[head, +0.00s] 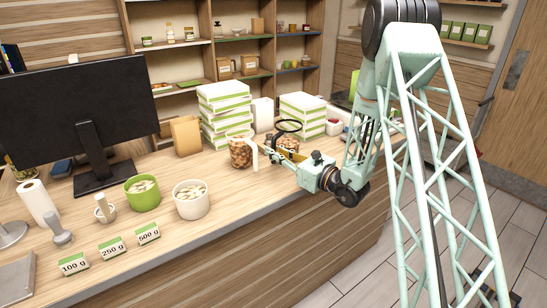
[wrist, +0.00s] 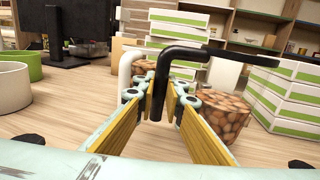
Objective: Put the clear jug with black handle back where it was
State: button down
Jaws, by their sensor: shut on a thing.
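The clear jug with black handle (head: 288,144) stands near the back of the counter, with a black rim and brown nut-like contents. In the wrist view, its black handle (wrist: 161,85) is between the yellow fingers of my gripper (wrist: 158,100), and its clear body (wrist: 220,115) is to the right, partly behind a finger. In the head view my gripper (head: 280,151) reaches in from the right and hides part of the jug. I cannot tell whether the jug's base touches the counter.
A similar jug with white handle (head: 240,153) stands close on the left. Stacks of white-green boxes (head: 225,112) (head: 302,116) stand behind. A green pot (head: 142,193), a white pot (head: 191,200) and weight signs (head: 112,248) are on the left. The front counter (head: 235,205) is clear.

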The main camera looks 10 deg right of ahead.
jog(key=shift+f, duration=1.1)
jog(key=c, duration=2.7)
grip_release()
jog(key=shift+s+d, duration=0.1)
jog(key=shift+s, duration=0.05)
jog(key=shift+v, duration=5.85)
